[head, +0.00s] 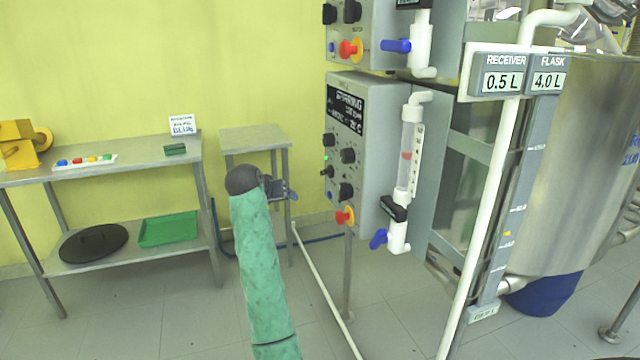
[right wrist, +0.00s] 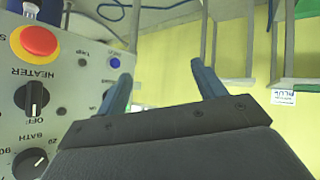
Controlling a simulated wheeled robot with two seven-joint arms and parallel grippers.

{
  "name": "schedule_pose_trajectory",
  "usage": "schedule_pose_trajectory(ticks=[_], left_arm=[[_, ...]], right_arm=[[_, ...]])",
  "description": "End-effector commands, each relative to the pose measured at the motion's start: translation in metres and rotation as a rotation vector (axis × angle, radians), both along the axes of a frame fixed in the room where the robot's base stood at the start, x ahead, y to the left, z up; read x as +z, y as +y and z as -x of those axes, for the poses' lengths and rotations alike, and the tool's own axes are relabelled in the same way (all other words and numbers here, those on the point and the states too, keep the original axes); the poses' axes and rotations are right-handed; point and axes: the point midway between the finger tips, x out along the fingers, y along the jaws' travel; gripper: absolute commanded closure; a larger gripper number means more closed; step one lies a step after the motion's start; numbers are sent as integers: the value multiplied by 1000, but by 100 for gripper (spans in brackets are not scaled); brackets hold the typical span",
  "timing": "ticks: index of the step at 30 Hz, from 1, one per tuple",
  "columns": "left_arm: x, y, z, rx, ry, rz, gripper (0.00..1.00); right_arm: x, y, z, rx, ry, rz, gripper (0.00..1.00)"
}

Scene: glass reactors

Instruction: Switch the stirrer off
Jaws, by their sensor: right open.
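The grey control panel (head: 365,120) beside the glass reactor carries black knobs, a small lit green lamp (head: 326,156), a blue button (head: 330,195) and a red-and-yellow button (head: 345,216). No stirrer label can be read, and the left column has an upper knob (head: 329,139) and a lower knob (head: 327,171). My right gripper (head: 284,189) is left of the panel, apart from it. In the right wrist view the gripper (right wrist: 160,72) is open and empty. There the heater knob (right wrist: 33,97) points to OFF, upside down; a finger hides part of the panel. My left gripper is not in view.
A second control panel (head: 352,30) is above, with a blue-handled valve (head: 397,46). A flow meter (head: 408,150) and another blue valve (head: 379,238) flank the panel. A small table (head: 252,137) and a longer bench (head: 110,168) stand left. Between gripper and panel is clear air.

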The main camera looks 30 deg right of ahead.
Motion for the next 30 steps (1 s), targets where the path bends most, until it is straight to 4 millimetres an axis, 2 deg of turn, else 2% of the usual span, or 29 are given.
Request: schedule_pose_trajectory(ticks=[1, 3, 9, 12, 16, 21, 26, 30], left_arm=[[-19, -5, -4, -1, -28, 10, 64], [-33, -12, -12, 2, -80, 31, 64], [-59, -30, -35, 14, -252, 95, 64], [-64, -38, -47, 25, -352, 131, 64], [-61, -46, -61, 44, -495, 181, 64], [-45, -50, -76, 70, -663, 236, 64], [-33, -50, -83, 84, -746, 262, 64], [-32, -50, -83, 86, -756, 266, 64]], right_arm=[[0, -11, -10, -59, 9, 24, 31], [5, -28, -20, -155, 25, 70, 31], [14, -62, -33, -402, 83, 234, 31], [16, -72, -36, -509, 110, 338, 31], [20, -77, -38, -627, 125, 486, 31], [27, -77, -38, -725, 100, 645, 31], [33, -76, -37, -762, 57, 699, 31], [34, -83, -35, -768, 48, 708, 31]])
